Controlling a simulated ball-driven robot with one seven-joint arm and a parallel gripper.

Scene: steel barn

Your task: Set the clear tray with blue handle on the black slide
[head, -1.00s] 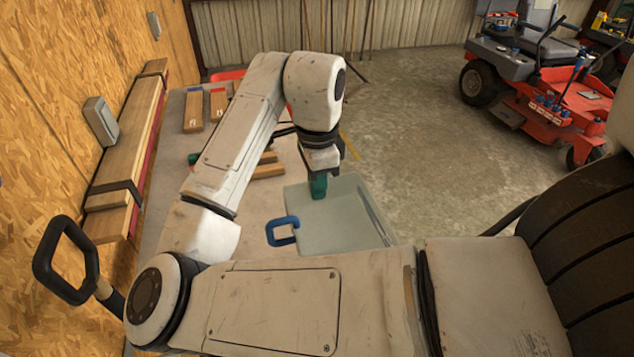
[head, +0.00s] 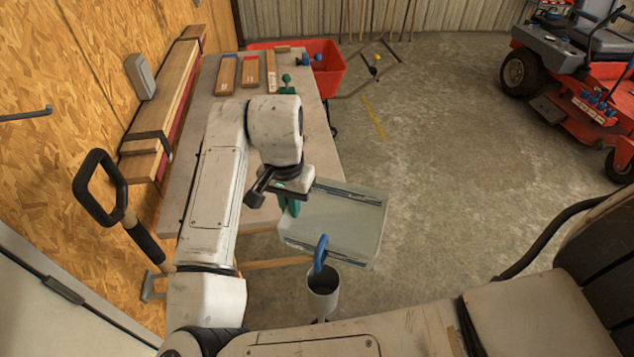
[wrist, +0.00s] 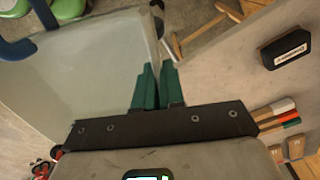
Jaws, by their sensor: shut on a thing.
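The clear tray (head: 345,222) is held off the right edge of the table, over the floor. Its blue handle (head: 320,253) is at its near side. My gripper (head: 290,204) is shut on the tray's left edge with green fingers. The wrist view shows the green fingers (wrist: 156,88) at the tray's edge, the pale tray wall (wrist: 85,65) filling the left and part of the blue handle (wrist: 16,47) at top left. I cannot make out the black slide for certain; a black block with a pale label (wrist: 285,49) lies on the table in the wrist view.
The grey table (head: 205,110) carries several wooden blocks (head: 250,70) with coloured ends at its far end. A red bin (head: 322,65) stands behind it. A red mower (head: 590,100) is at far right. The concrete floor (head: 450,150) between is open.

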